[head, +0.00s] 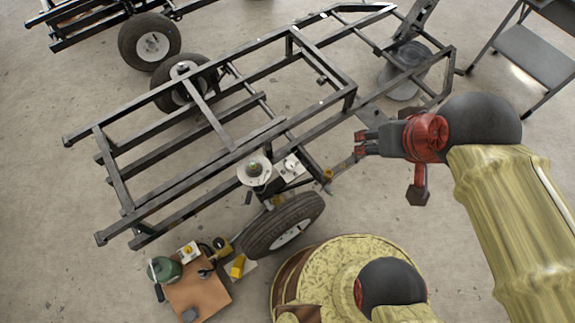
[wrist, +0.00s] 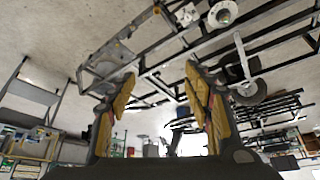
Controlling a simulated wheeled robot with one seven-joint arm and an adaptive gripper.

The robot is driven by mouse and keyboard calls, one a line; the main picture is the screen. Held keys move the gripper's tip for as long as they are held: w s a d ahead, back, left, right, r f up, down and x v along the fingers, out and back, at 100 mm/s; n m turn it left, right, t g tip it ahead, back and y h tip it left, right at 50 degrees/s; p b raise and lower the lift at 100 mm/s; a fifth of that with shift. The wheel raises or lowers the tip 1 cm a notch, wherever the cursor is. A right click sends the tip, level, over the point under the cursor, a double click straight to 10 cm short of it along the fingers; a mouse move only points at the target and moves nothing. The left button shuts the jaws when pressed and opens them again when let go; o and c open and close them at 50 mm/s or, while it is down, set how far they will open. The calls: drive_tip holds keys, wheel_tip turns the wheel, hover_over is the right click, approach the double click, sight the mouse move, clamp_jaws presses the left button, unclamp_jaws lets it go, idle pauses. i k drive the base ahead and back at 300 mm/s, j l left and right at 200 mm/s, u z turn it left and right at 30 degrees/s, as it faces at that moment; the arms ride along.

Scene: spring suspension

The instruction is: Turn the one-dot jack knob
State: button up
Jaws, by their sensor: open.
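No knob shows readable dots, so I cannot tell which one is the one-dot jack knob. A white disc with a small dark knob (head: 254,169) sits on the trailer frame above the near wheel. A small white box with a round part (head: 291,166) is just right of it. In the wrist view, what look like the same disc (wrist: 222,14) and box (wrist: 187,14) are at the top edge. My gripper (head: 360,144) is open and empty, right of these parts and apart from them. Its two spread fingers also show in the wrist view (wrist: 160,76).
The black trailer frame (head: 205,113) fills the middle, with a near wheel (head: 283,225). A brown board (head: 199,297) with a green canister (head: 166,269) and yellow parts lies on the floor at lower left. A dark table (head: 535,55) stands at upper right. Bare floor lies left.

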sight(218, 243)
drive_tip(key=u, duration=0.45)
drive_tip(key=k+j+u, duration=0.1)
drive_tip(key=u, duration=0.35)
drive_tip(key=j+u, duration=0.15)
drive_tip(key=u, duration=0.3)
drive_tip(key=j+u, duration=0.1)
drive_tip(key=u, duration=0.35)
drive_tip(key=j+u, duration=0.1)
drive_tip(key=u, duration=0.35)
drive_tip(key=k+j, duration=0.05)
